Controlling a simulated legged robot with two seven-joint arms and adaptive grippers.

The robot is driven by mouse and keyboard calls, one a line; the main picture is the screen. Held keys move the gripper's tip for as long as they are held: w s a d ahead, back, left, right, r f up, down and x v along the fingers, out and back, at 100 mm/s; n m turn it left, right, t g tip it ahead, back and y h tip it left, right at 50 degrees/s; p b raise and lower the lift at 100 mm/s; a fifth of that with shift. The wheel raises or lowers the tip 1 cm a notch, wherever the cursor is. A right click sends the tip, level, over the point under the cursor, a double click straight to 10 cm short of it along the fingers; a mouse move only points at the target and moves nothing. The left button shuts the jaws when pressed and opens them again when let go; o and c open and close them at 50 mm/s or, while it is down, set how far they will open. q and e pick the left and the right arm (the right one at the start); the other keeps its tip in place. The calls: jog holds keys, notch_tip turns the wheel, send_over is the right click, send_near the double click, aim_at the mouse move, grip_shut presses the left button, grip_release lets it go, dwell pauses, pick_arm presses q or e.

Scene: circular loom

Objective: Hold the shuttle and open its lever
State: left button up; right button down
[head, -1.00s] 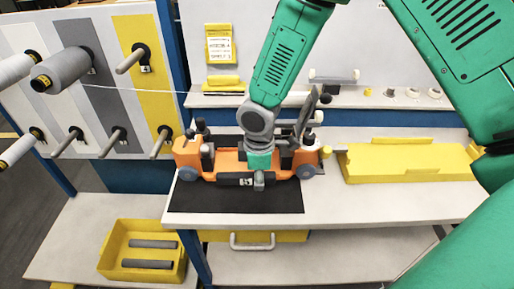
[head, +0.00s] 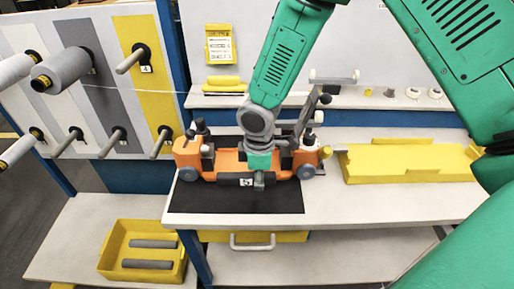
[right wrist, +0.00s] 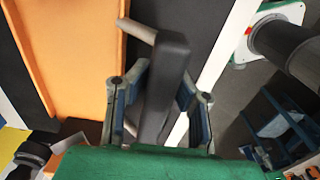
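The orange shuttle (head: 225,162) lies on a black mat (head: 235,198) on the table. A dark horizontal bar (head: 230,180) marked 5 runs along its front side. A dark lever-like piece (head: 306,112) stands tilted up at its right end, partly behind my right arm. My right gripper (head: 259,181) is down at the shuttle's front. In the right wrist view my right gripper (right wrist: 166,75) has one finger on each side of a dark bar (right wrist: 168,70), the tips appearing to touch it. The shuttle's orange side (right wrist: 70,50) is beside it. My left gripper is not in view.
A yellow tray (head: 410,164) stands right of the shuttle. A rack of spools and pegs (head: 100,85) is at the left, with a pale thread running right from it. A yellow bin (head: 112,240) with dark rods is at lower left. A back shelf (head: 420,104) holds small parts.

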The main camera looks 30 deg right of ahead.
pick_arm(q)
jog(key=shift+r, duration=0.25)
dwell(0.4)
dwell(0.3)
